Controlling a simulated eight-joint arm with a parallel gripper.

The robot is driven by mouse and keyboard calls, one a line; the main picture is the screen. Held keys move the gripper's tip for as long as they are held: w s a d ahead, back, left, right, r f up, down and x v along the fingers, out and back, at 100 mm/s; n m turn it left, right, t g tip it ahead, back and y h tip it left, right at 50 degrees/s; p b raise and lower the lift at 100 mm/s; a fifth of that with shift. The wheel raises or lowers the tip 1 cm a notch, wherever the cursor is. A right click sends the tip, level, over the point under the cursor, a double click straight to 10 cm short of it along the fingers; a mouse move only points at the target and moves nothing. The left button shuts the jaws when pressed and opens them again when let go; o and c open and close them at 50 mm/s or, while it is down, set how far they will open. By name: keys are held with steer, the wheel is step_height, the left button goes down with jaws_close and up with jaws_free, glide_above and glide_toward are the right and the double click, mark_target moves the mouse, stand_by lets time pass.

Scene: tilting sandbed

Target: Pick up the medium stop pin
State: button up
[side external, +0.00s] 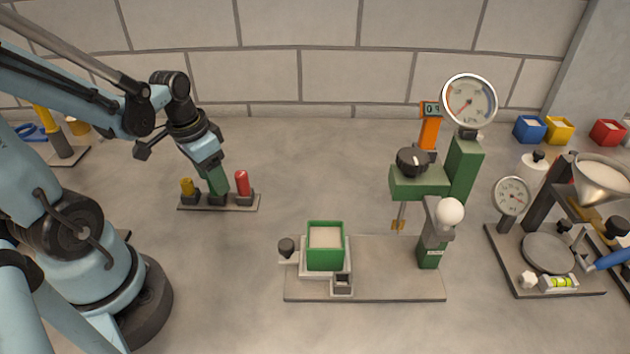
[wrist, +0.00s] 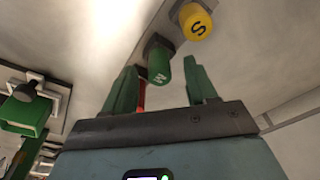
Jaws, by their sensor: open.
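The medium stop pin (wrist: 157,65) is green, marked M, and shows in the wrist view in the gap between my fingertips, nearer the left one. My gripper (wrist: 163,78) is open, its green fingers on either side of the pin's line. In the side view my gripper (side external: 216,182) points down over the middle of the pin rack (side external: 218,207) and hides or blends with the green pin. The short yellow pin (side external: 187,186), marked S in the wrist view (wrist: 195,22), stands to the left. The red pin (side external: 242,183) stands to the right; my left finger partly covers it in the wrist view.
The yellow and red pins stand close on both sides of my gripper. To the right is a baseplate (side external: 385,285) with a green sand box (side external: 325,246) and a dial gauge (side external: 468,101). A scale stand is farther right. Bare table lies between rack and baseplate.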

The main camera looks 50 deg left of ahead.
steer(key=shift+f, duration=0.55)
steer(key=shift+c, duration=0.5)
jaws_close()
steer(key=shift+r, duration=0.1)
steer(key=shift+r, duration=1.4)
steer(key=s+d+r, duration=0.1)
steer(key=d+r, duration=1)
steer(key=r, duration=0.1)
steer(key=shift+s+d, duration=0.3)
